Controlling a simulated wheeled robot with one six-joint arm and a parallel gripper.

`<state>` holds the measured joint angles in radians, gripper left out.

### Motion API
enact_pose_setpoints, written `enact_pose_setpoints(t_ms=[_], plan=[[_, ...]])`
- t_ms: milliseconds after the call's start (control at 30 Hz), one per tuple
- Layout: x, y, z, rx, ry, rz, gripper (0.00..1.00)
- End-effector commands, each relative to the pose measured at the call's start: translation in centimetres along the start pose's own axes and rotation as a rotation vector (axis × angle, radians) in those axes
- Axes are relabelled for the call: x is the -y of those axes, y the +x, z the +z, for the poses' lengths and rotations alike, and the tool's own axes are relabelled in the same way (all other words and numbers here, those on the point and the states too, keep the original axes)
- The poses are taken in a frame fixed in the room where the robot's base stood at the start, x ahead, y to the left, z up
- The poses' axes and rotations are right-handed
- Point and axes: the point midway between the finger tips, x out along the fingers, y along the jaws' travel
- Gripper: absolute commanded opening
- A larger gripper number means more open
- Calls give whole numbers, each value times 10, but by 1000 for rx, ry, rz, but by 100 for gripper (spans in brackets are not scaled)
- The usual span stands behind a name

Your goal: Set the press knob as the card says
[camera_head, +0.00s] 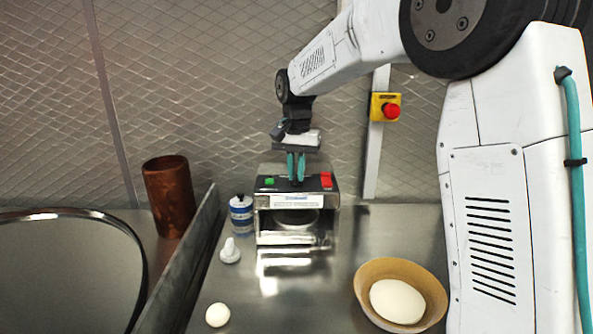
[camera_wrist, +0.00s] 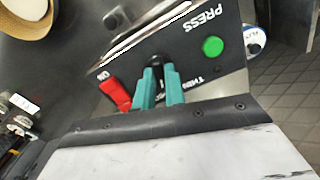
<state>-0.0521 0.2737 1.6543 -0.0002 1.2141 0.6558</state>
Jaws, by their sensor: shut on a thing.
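The press (camera_head: 325,212) is a metal box with an open front on the counter. Its dark top panel (camera_wrist: 200,30) bears the printed words PRESS and what looks like THIN. A black knob (camera_wrist: 158,60) sits on that panel between the teal fingertips of my gripper (camera_wrist: 160,80). My gripper (camera_head: 296,178) is shut on the knob from above. The fingers hide part of the knob and the marks near it, so its setting cannot be read. A white label (camera_head: 297,201) is on the press front; its text is too small to read.
The panel has a green button (camera_head: 269,182) and a red switch (camera_head: 326,180). A blue-and-white bottle (camera_head: 241,214) and a white stopper-like piece (camera_head: 230,252) stand left. A dough ball (camera_head: 218,315) lies in front; a bowl (camera_head: 366,289) with dough stands right. A metal divider (camera_head: 195,262) runs left.

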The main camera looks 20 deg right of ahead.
Motion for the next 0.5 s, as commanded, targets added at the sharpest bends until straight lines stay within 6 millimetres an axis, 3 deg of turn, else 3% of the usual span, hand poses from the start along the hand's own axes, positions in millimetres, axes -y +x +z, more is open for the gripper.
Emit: enact_pose_setpoints(t_ms=[500], plan=[[0,-1,0,-1,235,-2,0]])
